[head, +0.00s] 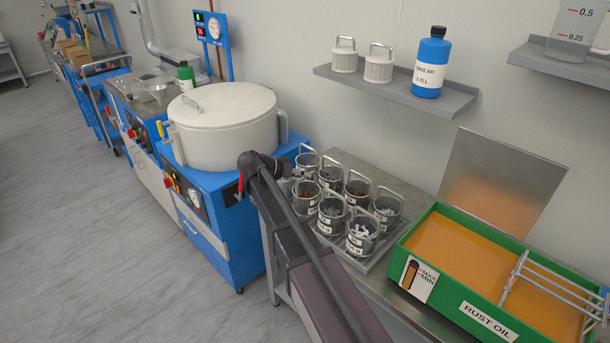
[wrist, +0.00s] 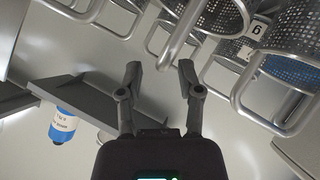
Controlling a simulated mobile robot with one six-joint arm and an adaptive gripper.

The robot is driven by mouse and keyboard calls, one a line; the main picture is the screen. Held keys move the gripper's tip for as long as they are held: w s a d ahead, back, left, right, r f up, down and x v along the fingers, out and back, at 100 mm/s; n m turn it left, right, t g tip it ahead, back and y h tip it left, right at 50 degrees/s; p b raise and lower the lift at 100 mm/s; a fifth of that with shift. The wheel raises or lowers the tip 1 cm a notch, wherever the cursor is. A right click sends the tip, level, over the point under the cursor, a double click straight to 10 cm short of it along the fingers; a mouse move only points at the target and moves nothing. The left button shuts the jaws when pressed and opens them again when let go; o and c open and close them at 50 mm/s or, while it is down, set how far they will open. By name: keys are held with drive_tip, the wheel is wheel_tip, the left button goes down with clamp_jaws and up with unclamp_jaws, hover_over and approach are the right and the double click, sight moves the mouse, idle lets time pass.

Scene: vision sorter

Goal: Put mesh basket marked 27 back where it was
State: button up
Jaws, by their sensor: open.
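Several wire mesh baskets with loop handles stand in two rows on a metal tray (head: 394,243); one is the front-row mesh basket (head: 362,235). Their tags are too small to read in the head view, so I cannot tell which is marked 27. My gripper (head: 294,169) is at the far left end of the rows, close to the baskets there. Mesh baskets (wrist: 212,16) hang into the upper right of that view, one with a partly visible tag (wrist: 254,29).
A big white lidded drum (head: 222,130) on a blue machine stands left of the baskets. A green tank of rust oil (head: 490,317) is at the right. A wall shelf (head: 395,90) above holds two white lidded pots and a blue bottle (head: 431,65).

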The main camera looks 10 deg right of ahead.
drive_tip(key=p+v, duration=0.4)
drive_tip(key=v, duration=0.6)
idle(0.4)
drive_tip(key=s+d+f+n+g+y, duration=0.1)
drive_tip(key=s+d+f+n+y, duration=0.1)
drive_tip(key=s, duration=0.6)
drive_tip(key=s+d+f+n+y, duration=0.3)
drive_tip(key=s+d+f+y, duration=0.1)
drive_tip(key=s, duration=0.4)
drive_tip(key=s+d+f+n+g+y, duration=0.1)
drive_tip(key=s+d+f+n+y, duration=0.1)
drive_tip(key=s+y, duration=0.3)
drive_tip(key=s+d+f, duration=0.1)
drive_tip(key=s, duration=0.1)
drive_tip(key=shift+s+d+f+n+g+y, duration=0.2)
drive_tip(key=shift+s+d+n+g+y, duration=0.1)
drive_tip(key=shift+s+d+n, duration=0.1)
drive_tip(key=shift+c, duration=0.2)
